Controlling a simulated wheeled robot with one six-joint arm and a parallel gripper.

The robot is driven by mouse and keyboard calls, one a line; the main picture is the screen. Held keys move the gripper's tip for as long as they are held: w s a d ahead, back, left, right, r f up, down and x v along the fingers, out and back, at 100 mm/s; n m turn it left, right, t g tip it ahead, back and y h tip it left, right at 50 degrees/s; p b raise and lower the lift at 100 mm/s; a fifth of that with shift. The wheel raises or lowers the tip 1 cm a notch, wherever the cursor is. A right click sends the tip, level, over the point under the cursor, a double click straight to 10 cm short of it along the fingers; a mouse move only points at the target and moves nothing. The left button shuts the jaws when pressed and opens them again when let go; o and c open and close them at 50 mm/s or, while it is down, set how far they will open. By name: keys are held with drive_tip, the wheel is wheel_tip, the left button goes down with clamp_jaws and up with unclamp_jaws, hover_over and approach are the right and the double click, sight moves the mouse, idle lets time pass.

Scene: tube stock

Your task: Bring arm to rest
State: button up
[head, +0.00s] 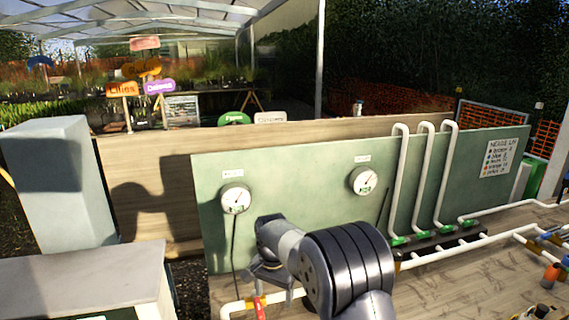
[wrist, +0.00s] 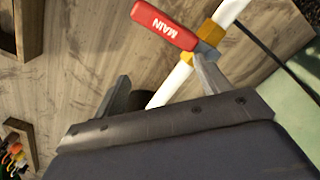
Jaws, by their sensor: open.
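My arm (head: 345,268) reaches over the wooden bench in front of the green panel. My gripper (wrist: 160,88) is open, with one finger on each side of the view and no object held between them. In the head view my gripper (head: 272,290) hangs low near the panel's left end. A red valve handle marked MAIN (wrist: 165,25) lies just beyond the fingers, on a white pipe (wrist: 169,86) with yellow fittings. The right finger looks close to the yellow fitting; I cannot tell whether they touch. The handle also shows in the head view (head: 260,309), below my gripper.
The green panel (head: 300,180) carries two round gauges (head: 236,199) (head: 363,181) and a sign (head: 503,157). White vertical pipes (head: 421,180) with green fittings stand to the right. A grey box (head: 60,185) and a pale-topped cabinet (head: 80,275) stand at left.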

drive_tip(key=w+n, duration=0.1)
drive_tip(key=n, duration=0.2)
drive_tip(key=w+n+p, duration=0.1)
drive_tip(key=w+n, duration=0.2)
drive_tip(key=n, duration=0.2)
drive_tip(key=shift+w+d+n+p, duration=0.2)
drive_tip(key=shift+n+p, duration=0.1)
drive_tip(key=shift+p, duration=0.1)
drive_tip(key=shift+r, duration=0.7)
drive_tip(key=shift+d, duration=0.1)
